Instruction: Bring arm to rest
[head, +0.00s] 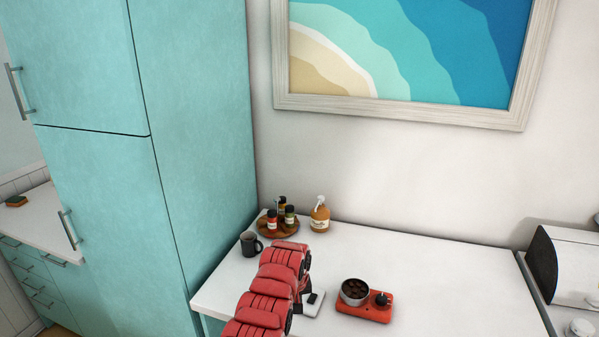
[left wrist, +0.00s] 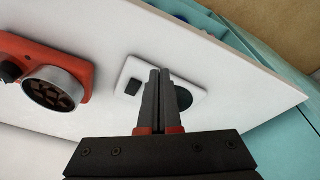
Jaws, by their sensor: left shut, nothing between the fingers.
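My left arm (head: 265,295) reaches over the white counter in the head view, with its red-shelled links bent above the surface. My left gripper (left wrist: 160,72) shows in the left wrist view, with its two dark fingers together and nothing between them. The fingers overlap a white device (left wrist: 135,68) with a black round plate and a dark button; I cannot tell whether they touch it. In the head view my arm partly hides this device, and the fingertips are not clear there. My right gripper is in neither view.
A metal pot of dark pieces (head: 355,291) sits on a red base (head: 366,314) right of the device. A dark mug (head: 249,243), a wooden tray (head: 266,231) with small jars, and an amber bottle (head: 320,218) stand behind my arm. A teal cabinet (head: 205,150) borders the left.

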